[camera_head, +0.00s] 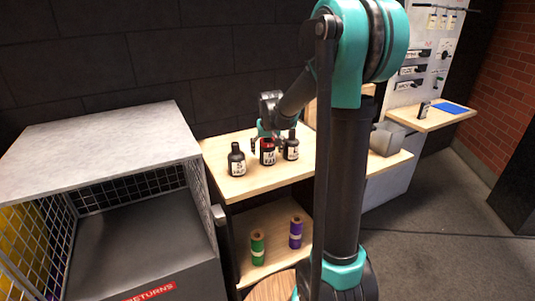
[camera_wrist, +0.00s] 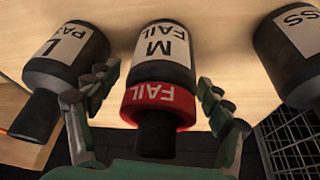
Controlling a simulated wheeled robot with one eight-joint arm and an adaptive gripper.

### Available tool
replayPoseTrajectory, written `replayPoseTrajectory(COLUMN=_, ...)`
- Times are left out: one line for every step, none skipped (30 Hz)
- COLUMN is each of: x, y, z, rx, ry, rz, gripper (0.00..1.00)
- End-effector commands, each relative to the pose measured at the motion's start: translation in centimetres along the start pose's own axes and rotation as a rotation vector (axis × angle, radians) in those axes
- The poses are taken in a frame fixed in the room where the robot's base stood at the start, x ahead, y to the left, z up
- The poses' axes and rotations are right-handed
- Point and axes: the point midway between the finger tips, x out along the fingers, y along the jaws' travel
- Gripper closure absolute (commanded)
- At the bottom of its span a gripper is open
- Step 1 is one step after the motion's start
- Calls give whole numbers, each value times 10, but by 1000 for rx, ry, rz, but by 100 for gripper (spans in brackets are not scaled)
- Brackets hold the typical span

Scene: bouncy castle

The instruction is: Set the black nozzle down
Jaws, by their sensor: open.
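Three black nozzles stand upright in a row on the wooden table. The middle nozzle (camera_head: 267,157) has a white label reading "M FAIL" and a red "FAIL" ring around its neck; it also shows in the wrist view (camera_wrist: 165,60). My gripper (camera_head: 267,141) is over it from above. In the wrist view my gripper's open fingers (camera_wrist: 158,82) lie on either side of the middle nozzle, with small gaps visible. The "L PASS" nozzle (camera_wrist: 66,62) and another nozzle (camera_wrist: 290,50), its label partly cut off, flank it.
The wooden table (camera_head: 240,188) has free room in front of the nozzles. A lower shelf holds a green roll (camera_head: 257,248) and a purple roll (camera_head: 295,232). A mesh-sided bin marked "RETURNS" (camera_head: 150,292) is at left. A grey container (camera_head: 386,139) and labelled panel (camera_head: 420,60) are at right.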

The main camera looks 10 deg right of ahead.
Motion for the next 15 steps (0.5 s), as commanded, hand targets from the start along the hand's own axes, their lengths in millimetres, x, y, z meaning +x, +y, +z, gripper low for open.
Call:
replayPoseTrajectory(x=5, y=0, z=0, rx=0, ry=0, rz=0, gripper=20)
replayPoseTrajectory(x=6, y=0, z=0, rx=0, ry=0, rz=0, gripper=20)
replayPoseTrajectory(x=8, y=0, z=0, rx=0, ry=0, rz=0, gripper=20)
replayPoseTrajectory(x=9, y=0, z=0, rx=0, ry=0, rz=0, gripper=20)
replayPoseTrajectory(x=9, y=0, z=0, rx=0, ry=0, rz=0, gripper=20)
replayPoseTrajectory(x=9, y=0, z=0, rx=0, ry=0, rz=0, gripper=20)
replayPoseTrajectory(x=9, y=0, z=0, rx=0, ry=0, rz=0, gripper=20)
replayPoseTrajectory(x=9, y=0, z=0, rx=0, ry=0, rz=0, gripper=20)
replayPoseTrajectory(x=9, y=0, z=0, rx=0, ry=0, rz=0, gripper=20)
replayPoseTrajectory(x=9, y=0, z=0, rx=0, ry=0, rz=0, gripper=20)
replayPoseTrajectory(x=9, y=0, z=0, rx=0, ry=0, rz=0, gripper=21)
replayPoseTrajectory(x=9, y=0, z=0, rx=0, ry=0, rz=0, gripper=26)
replayPoseTrajectory(x=9, y=0, z=0, rx=0, ry=0, rz=0, gripper=30)
replayPoseTrajectory(x=9, y=0, z=0, rx=0, ry=0, rz=0, gripper=34)
replayPoseTrajectory(x=9, y=0, z=0, rx=0, ry=0, rz=0, gripper=39)
